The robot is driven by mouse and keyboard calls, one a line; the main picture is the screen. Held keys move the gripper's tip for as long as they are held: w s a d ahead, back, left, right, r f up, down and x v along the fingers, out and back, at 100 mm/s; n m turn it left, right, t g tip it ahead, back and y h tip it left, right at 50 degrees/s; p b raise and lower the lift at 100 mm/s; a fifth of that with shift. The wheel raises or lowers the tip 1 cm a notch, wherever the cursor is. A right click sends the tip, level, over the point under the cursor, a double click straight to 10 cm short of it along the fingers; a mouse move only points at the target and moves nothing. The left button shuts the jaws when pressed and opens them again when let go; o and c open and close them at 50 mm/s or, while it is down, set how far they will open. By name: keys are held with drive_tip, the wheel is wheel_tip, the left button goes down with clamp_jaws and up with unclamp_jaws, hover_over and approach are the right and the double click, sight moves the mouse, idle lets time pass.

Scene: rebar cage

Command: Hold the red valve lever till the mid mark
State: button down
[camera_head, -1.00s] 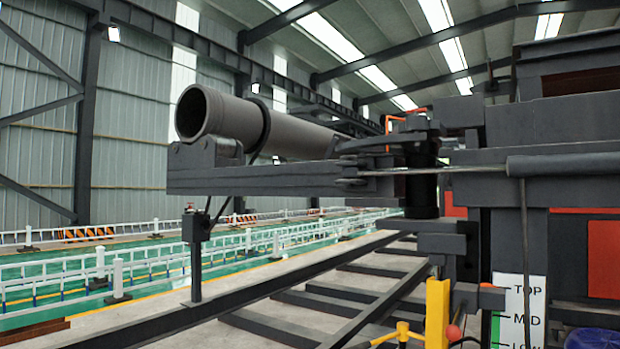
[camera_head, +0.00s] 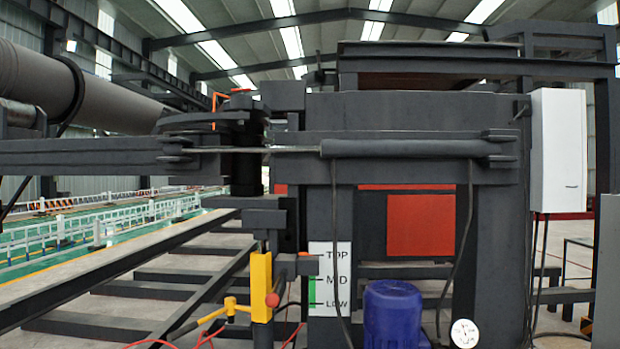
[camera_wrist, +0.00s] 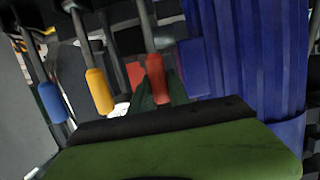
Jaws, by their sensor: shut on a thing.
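In the wrist view, the red valve lever (camera_wrist: 160,80) has a red grip on a grey rod and stands in the middle. My gripper (camera_wrist: 152,88), green and black, is shut on the lower part of this red grip. Part of the jaws is hidden behind the grip. In the head view, a white scale (camera_head: 341,278) reads TOP, MID and LOW, with a green bar from about MID to LOW. A small orange-red tip (camera_head: 308,256) sits beside TOP. My gripper is not visible in the head view.
A yellow-handled lever (camera_wrist: 98,90) and a blue-handled lever (camera_wrist: 52,103) stand left of the red one. A ribbed blue motor (camera_wrist: 240,55) is close on the right. A yellow post (camera_head: 261,285) and a round gauge (camera_head: 465,333) stand near the scale.

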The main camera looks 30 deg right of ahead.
drive_tip(key=shift+w+d+r+p, duration=0.1)
drive_tip(key=shift+w+r+p, duration=0.05)
drive_tip(key=shift+w+p, duration=0.3)
drive_tip(key=shift+d+f+g+y, duration=0.1)
drive_tip(key=shift+f+g+y, duration=0.1)
drive_tip(key=shift+g+y, duration=0.1)
drive_tip(key=shift+r+p, duration=0.1)
drive_tip(key=shift+p, duration=0.2)
drive_tip(key=shift+w+d+g+y+p, duration=0.3)
drive_tip(key=shift+w+p, duration=0.15)
drive_tip(key=shift+p, duration=0.3)
